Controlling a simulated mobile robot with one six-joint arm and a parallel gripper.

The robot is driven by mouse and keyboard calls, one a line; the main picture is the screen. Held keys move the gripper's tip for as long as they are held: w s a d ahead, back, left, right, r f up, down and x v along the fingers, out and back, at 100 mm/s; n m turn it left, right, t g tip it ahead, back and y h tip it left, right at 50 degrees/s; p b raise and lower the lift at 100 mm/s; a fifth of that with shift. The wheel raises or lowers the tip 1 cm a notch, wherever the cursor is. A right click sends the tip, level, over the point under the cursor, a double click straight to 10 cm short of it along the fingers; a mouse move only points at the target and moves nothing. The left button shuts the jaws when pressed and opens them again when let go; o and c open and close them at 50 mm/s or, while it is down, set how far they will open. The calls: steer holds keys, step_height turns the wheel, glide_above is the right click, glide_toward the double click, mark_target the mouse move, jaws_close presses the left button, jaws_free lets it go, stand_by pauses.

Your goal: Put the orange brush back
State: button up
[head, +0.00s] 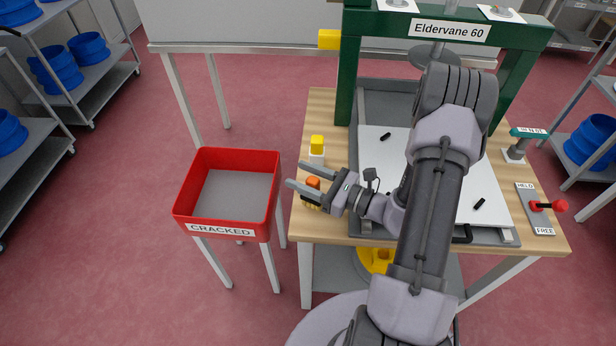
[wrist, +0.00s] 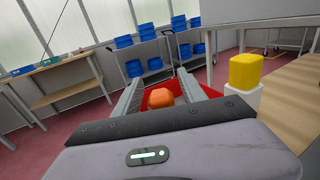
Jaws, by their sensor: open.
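The orange brush (head: 313,182) stands near the left edge of the wooden bench; its orange top shows between my fingers, and its lower part is partly hidden by the near finger. In the wrist view its orange top (wrist: 160,98) sits between the two fingers with gaps at its sides. My gripper (head: 295,174) is open around the brush, pointing left past the bench edge. A yellow-topped piece (head: 317,142) on a white base stands just behind; it also shows at the right of the wrist view (wrist: 245,70). I cannot tell whether that base is the brush's place.
A red bin labelled CRACKED (head: 229,237) stands left of the bench. A green press frame (head: 440,27) rises at the back. A white plate (head: 485,190) with small dark pieces lies under my arm. A red-knobbed lever (head: 560,206) is at the right.

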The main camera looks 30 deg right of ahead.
steer(key=p+v, duration=0.3)
steer(key=v, duration=0.9)
steer(key=s+a+r+n+g, duration=0.2)
steer(key=a+r+n+g, duration=0.45)
steer(key=a+n, duration=0.2)
steer(key=s+a+r+n+g, duration=0.2)
steer(key=a+r+n+g, duration=0.3)
steer(key=a+n+g, duration=0.3)
steer(key=s+a+r+n+t+h, duration=0.4)
steer(key=r+n+h, duration=0.3)
steer(key=r, duration=0.3)
steer(key=shift+s+a+n+t+h, duration=0.25)
steer(key=shift+s+n+t+h, duration=0.15)
steer(key=shift+s+n+t, duration=0.3)
steer(key=shift+w+r, duration=0.1)
